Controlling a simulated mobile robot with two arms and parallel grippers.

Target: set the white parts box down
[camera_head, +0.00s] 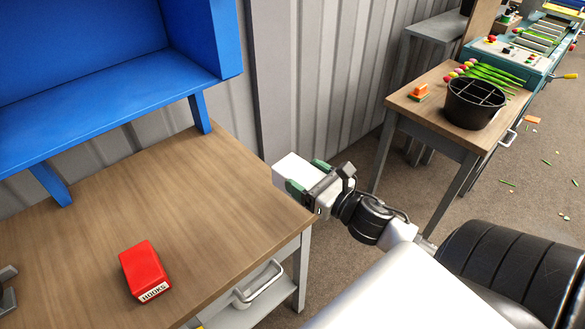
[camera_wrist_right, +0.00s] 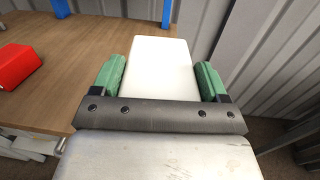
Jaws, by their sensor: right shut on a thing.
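I cannot tell whether the box touches the bench.
A red box labelled HOOKS (camera_head: 146,270) lies on the bench. A blue shelf unit (camera_head: 105,125) stands at its back. The bench top between them is clear. A second table (camera_head: 420,103) at right holds a black bucket (camera_head: 473,103) and tulips (camera_head: 490,72).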

